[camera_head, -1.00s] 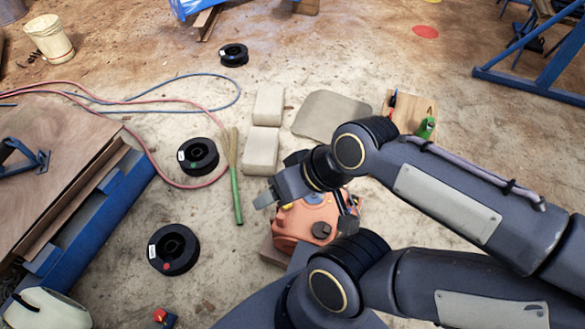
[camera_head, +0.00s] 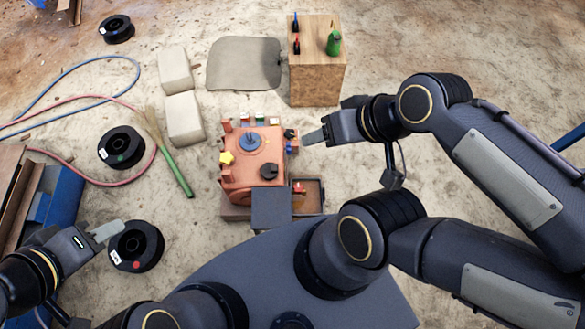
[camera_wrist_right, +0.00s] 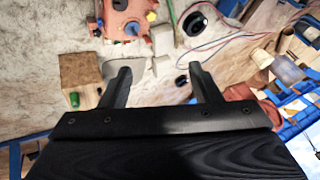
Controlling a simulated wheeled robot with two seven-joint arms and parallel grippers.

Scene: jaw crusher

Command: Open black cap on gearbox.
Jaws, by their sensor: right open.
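The orange gearbox (camera_head: 240,178) stands on the floor in the middle of the head view, with a black cap (camera_head: 269,171) on its top right part. The cap looks seated on the gearbox. My right gripper (camera_head: 312,138) is just right of the gearbox in the picture, apart from the cap. In the right wrist view my right gripper (camera_wrist_right: 160,75) is open and empty, and the gearbox (camera_wrist_right: 116,22) is at the top edge. My left gripper (camera_head: 108,230) is at the lower left, away from the gearbox; its jaw opening cannot be made out.
A blue cap (camera_head: 250,141) and a yellow knob (camera_head: 227,158) are also on the gearbox. A small tray (camera_head: 309,206) is beside it. A wooden box (camera_head: 317,82) with a green bottle (camera_head: 334,43) stands behind. Black spools (camera_head: 121,147), hoses and a broom (camera_head: 175,170) lie left.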

